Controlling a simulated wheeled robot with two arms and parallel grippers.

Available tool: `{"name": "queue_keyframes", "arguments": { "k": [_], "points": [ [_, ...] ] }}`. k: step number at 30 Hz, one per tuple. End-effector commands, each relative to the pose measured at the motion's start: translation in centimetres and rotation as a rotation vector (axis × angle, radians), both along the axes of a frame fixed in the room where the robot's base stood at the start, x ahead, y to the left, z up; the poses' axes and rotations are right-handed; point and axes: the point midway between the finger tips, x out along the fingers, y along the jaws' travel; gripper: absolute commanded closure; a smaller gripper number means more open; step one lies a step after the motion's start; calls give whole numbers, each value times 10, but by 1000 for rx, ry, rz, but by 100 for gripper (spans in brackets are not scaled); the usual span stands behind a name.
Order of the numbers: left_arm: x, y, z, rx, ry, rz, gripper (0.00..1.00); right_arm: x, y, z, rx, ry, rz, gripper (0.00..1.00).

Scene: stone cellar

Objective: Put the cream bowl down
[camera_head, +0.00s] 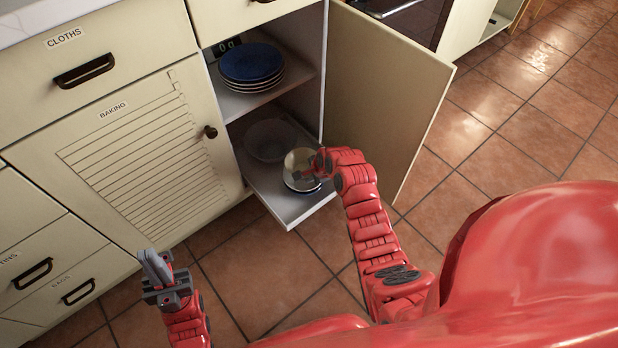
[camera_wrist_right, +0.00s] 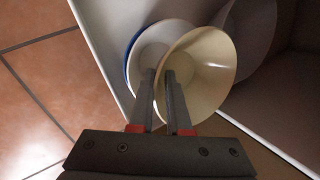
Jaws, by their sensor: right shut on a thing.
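The cream bowl (camera_head: 297,158) is at the front of the lower shelf of the open cupboard; it also shows in the right wrist view (camera_wrist_right: 205,68). My right gripper (camera_head: 306,174) is shut on its rim, one finger on each side of the wall (camera_wrist_right: 160,75). The bowl looks tilted in the wrist view and overlaps a white bowl with a blue outside (camera_wrist_right: 150,42). Whether the two touch is unclear. My left gripper (camera_head: 155,268) is low in front of the drawers, away from the bowls; its finger gap cannot be made out.
A greyish bowl (camera_head: 266,140) stands deeper on the lower shelf (camera_head: 262,178). Blue-topped stacked plates (camera_head: 251,62) sit on the upper shelf (camera_head: 295,80). The open cupboard door (camera_head: 385,95) stands to the right of my right arm. Tiled floor (camera_head: 250,275) lies clear in front.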

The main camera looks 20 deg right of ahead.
Motion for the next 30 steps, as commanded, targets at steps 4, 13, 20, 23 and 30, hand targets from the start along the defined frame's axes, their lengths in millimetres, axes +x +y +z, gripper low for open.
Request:
{"name": "queue_keyframes", "arguments": {
  "k": [4,13,20,23,30],
  "points": [
    [0,0,2,-1,0,0,100,1,0,3,0,-2,0,100],
    [1,0,7,-7,4,0,100,0,0,-5,1,2,0,100],
    [1,0,8,-11,7,0,100,0,0,-10,0,-1,0,100],
    [1,0,8,-11,7,0,100,0,0,-10,0,-1,0,67],
    [1,0,8,-11,7,0,100,0,0,-10,0,0,0,55]
  ]
}}
